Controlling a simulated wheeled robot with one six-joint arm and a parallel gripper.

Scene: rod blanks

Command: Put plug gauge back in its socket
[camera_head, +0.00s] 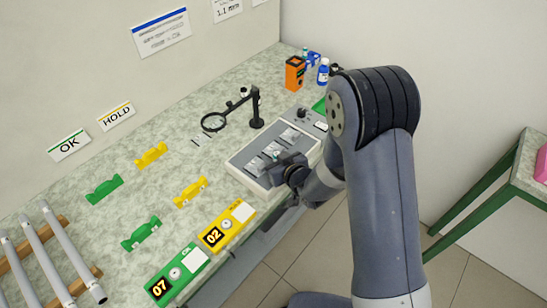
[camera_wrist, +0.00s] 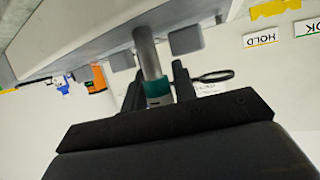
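The plug gauge (camera_wrist: 150,58) is a silver cylinder with a teal band, seen in the wrist view between the two dark fingers of my gripper (camera_wrist: 158,88). My gripper looks shut on it around the teal band. In the head view my gripper (camera_head: 279,163) is at the front of a grey sloped console (camera_head: 245,158), and a small teal spot shows beside it. The console has several pale panels on top. The gauge's far end overlaps the console's edge in the wrist view, and I cannot tell whether they touch. The socket cannot be made out; my gripper and arm hide part of the console.
A black magnifier stand (camera_head: 256,108), an orange box (camera_head: 295,73) and a blue bottle (camera_head: 323,72) stand behind the console. Green and yellow holders (camera_head: 190,191) are to the left, with label plates 02 (camera_head: 226,224) and 07 (camera_head: 178,273) at the front edge. Grey rods (camera_head: 68,255) lie far left.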

